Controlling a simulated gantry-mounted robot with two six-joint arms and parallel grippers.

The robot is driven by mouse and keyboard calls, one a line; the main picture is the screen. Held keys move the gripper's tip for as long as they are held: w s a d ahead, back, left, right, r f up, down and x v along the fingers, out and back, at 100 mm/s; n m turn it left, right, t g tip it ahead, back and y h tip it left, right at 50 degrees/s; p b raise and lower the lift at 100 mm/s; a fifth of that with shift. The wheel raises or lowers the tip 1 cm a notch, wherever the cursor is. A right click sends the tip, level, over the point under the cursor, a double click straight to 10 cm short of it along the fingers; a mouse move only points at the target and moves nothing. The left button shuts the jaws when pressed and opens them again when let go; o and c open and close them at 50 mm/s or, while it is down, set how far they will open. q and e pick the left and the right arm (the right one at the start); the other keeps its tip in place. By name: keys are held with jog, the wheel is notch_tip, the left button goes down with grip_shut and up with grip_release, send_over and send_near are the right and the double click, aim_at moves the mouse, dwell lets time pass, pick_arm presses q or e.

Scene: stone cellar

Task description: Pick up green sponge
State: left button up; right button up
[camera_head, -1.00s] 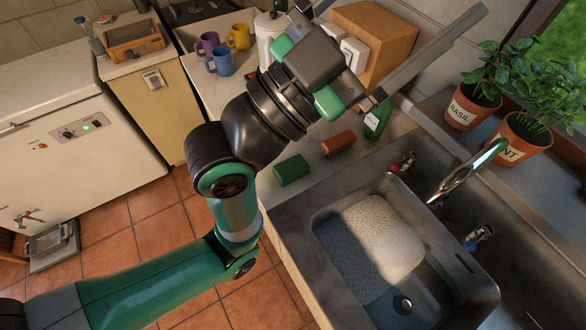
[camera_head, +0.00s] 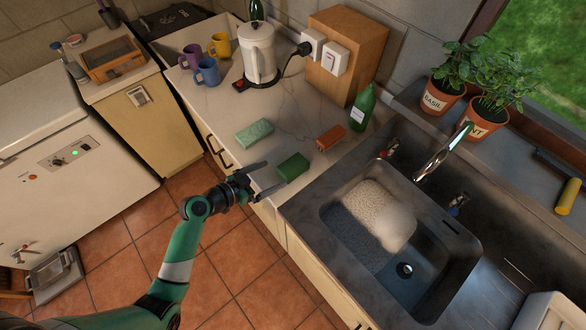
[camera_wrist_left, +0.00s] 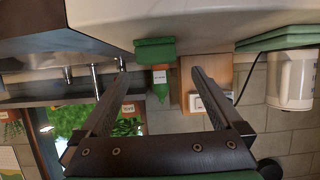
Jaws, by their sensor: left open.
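A dark green sponge (camera_head: 293,167) lies on the pale counter near its front edge, left of the sink. My left gripper (camera_head: 272,176) is open and empty, just off the sponge's near-left end, with its jaws pointing toward it. In the left wrist view, which is upside down, the green sponge (camera_wrist_left: 154,50) shows beyond and between the two open fingers (camera_wrist_left: 158,80). I cannot tell whether a fingertip touches it. My right gripper is not in view.
A light green folded cloth (camera_head: 254,133) lies left of the sponge and a reddish-brown block (camera_head: 330,138) behind it. A green bottle (camera_head: 362,107), kettle (camera_head: 260,55), mugs (camera_head: 207,72) and wooden box (camera_head: 347,52) stand farther back. The sink (camera_head: 400,225) is at right.

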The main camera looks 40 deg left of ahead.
aim_at(292, 165)
pick_arm(q)
jog(key=x, duration=0.2)
jog(key=shift+w, duration=0.35)
jog(key=x, duration=0.3)
jog(key=b+x, duration=0.1)
jog(key=x, duration=0.1)
jog(key=shift+w+d+r, duration=0.2)
jog(key=shift+d+r, duration=0.05)
jog(key=shift+c, duration=0.3)
jog(key=c, duration=1.2)
